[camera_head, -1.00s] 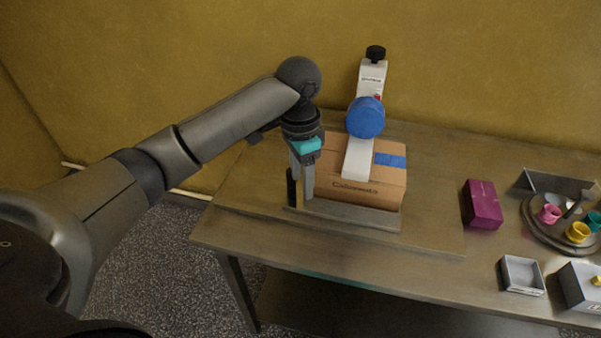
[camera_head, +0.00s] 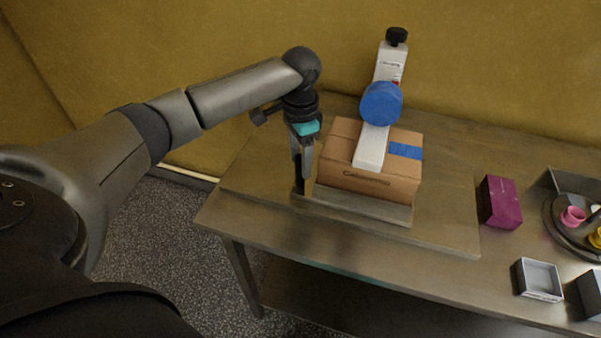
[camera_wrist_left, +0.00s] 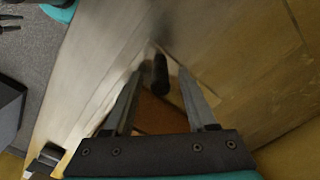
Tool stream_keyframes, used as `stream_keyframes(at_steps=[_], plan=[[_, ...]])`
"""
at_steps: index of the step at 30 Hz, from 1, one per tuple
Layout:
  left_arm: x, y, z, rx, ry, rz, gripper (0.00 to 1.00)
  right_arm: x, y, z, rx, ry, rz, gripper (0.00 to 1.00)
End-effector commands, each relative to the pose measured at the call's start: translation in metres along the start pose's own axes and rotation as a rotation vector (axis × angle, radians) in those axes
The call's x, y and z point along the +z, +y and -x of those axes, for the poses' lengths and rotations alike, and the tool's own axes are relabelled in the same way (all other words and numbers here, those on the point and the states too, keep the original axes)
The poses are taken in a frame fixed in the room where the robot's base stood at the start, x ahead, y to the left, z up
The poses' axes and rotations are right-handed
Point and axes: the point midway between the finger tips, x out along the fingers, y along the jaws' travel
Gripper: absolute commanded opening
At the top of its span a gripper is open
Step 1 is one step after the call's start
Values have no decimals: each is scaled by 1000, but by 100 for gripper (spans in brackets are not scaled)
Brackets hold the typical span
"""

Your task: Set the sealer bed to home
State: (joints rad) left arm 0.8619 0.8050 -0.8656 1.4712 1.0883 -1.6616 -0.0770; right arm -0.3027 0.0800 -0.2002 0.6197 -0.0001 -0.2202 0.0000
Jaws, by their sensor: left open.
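The sealer bed (camera_head: 360,205) is a flat grey plate on the table, with a brown carton (camera_head: 370,184) on it. An upright black handle (camera_wrist_left: 161,75) stands at the bed's left end. The sealer's white arm (camera_head: 371,148) with a blue round drum (camera_head: 381,103) reaches over the carton. My left gripper (camera_head: 303,182) points down at the handle, left of the carton. It is open, and in the left wrist view the handle shows between its fingers; I cannot tell whether they touch it. My right gripper is out of view.
A purple box (camera_head: 501,202) stands right of the sealer. Further right are a small grey open tray (camera_head: 539,279), a grey box (camera_head: 592,294) and a round tray (camera_head: 562,228) with coloured cups. The table's front middle is clear.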

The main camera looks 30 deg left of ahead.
Motion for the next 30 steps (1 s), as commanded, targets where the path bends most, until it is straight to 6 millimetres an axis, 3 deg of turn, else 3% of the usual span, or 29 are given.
stream_keyframes(at_steps=[3,7,19,30], plan=[[0,0,-21,0,-1,1,57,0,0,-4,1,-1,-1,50],[0,0,-34,-1,0,0,57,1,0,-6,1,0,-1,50],[0,0,-40,-1,1,-1,56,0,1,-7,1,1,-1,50],[0,0,-40,-1,1,0,14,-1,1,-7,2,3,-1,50]])
